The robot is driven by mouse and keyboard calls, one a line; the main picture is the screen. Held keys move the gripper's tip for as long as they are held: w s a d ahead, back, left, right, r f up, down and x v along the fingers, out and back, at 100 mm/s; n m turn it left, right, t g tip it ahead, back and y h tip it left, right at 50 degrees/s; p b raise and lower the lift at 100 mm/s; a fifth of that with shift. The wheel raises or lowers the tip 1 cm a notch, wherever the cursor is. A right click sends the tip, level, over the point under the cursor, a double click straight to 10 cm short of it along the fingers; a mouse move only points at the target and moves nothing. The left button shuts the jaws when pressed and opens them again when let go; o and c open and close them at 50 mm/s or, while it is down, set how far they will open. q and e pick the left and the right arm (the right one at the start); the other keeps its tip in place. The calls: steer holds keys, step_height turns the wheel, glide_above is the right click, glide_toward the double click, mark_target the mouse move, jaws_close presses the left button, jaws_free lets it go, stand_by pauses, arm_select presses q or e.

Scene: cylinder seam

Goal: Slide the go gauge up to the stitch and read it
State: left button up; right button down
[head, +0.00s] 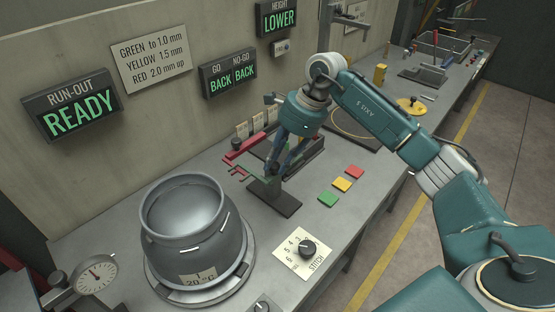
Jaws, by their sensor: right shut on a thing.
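My right gripper (272,174) points down behind the cylinder, over a dark stand (285,205). It is shut on a small, thin green piece (247,179), which looks like the go gauge; its fingers hide much of it. A red piece (238,170) with prongs shows just left of it. The grey metal cylinder (195,235) stands upright at the front left, open at the top, with short pale stitch marks (190,252) on its side. The gripper is apart from the cylinder. The GO/NO-GO display (228,73) reads BACK, BACK. My left gripper is not in view.
A dial indicator (95,273) stands left of the cylinder. A STITCH knob panel (305,249) lies to its right. Green, yellow and red tiles (342,184) lie right of the stand. The run-out display (75,108) reads READY; the height display (279,18) reads LOWER.

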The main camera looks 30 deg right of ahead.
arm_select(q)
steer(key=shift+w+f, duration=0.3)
arm_select(e)
steer(key=a, duration=0.2)
steer(key=s+a, duration=0.1)
steer(key=a, duration=0.2)
steer(key=shift+s+r, duration=0.2)
steer(key=shift+d, duration=0.15)
steer(key=c, duration=1.5)
jaws_free()
steer(key=shift+d, duration=0.1)
steer(key=shift+c, duration=0.2)
steer(key=shift+o, duration=0.4)
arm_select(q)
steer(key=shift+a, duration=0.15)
arm_select(e)
steer(key=v, duration=1.2)
